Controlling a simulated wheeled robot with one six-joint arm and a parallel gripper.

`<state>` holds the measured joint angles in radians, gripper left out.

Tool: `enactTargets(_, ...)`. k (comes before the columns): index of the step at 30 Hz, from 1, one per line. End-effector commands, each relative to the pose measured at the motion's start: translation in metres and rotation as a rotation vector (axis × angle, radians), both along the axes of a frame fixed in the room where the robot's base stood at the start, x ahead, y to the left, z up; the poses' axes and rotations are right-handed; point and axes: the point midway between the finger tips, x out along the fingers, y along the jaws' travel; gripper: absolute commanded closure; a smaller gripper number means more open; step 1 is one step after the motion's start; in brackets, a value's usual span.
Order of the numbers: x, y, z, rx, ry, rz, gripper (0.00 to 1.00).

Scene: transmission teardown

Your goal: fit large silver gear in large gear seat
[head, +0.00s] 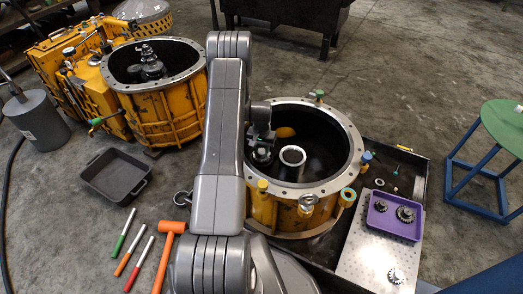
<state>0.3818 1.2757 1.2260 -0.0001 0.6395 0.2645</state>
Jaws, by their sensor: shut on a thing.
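My gripper (262,146) is lowered inside the near yellow housing (283,218), on the left side of its opening. It is shut on a grey, round, gear-like part (262,156), which I take to be the large silver gear; my arm and the gripper hide much of it. A pale silver ring (292,156) lies inside the housing just right of the gripper; I cannot tell whether it is the large gear seat. I cannot tell whether the held part touches the bottom of the housing.
A purple tray (394,231) with dark gears stands on a perforated plate (365,258) at the right; another gear (396,276) lies on that plate. A second yellow housing (160,117) is at the back left. An orange mallet (168,250) lies at the front. A green-topped stool (505,125) stands right.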

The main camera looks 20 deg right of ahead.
Motion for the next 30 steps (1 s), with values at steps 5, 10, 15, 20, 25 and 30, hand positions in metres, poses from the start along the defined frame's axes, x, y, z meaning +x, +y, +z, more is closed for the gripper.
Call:
enactTargets(5, 0.001, 0.000, 0.000, -0.001, -0.002, 0.000, 1.00)
enactTargets(10, 0.001, 0.000, -0.003, -0.001, -0.002, 0.000, 1.00)
enactTargets(15, 0.001, 0.000, -0.005, -0.001, -0.002, 0.000, 1.00)
enactTargets(20, 0.001, 0.000, -0.008, -0.001, -0.002, 0.000, 1.00)
enactTargets(25, 0.001, 0.000, -0.010, -0.001, -0.002, 0.000, 1.00)
enactTargets(30, 0.001, 0.000, -0.011, -0.001, -0.002, 0.000, 1.00)
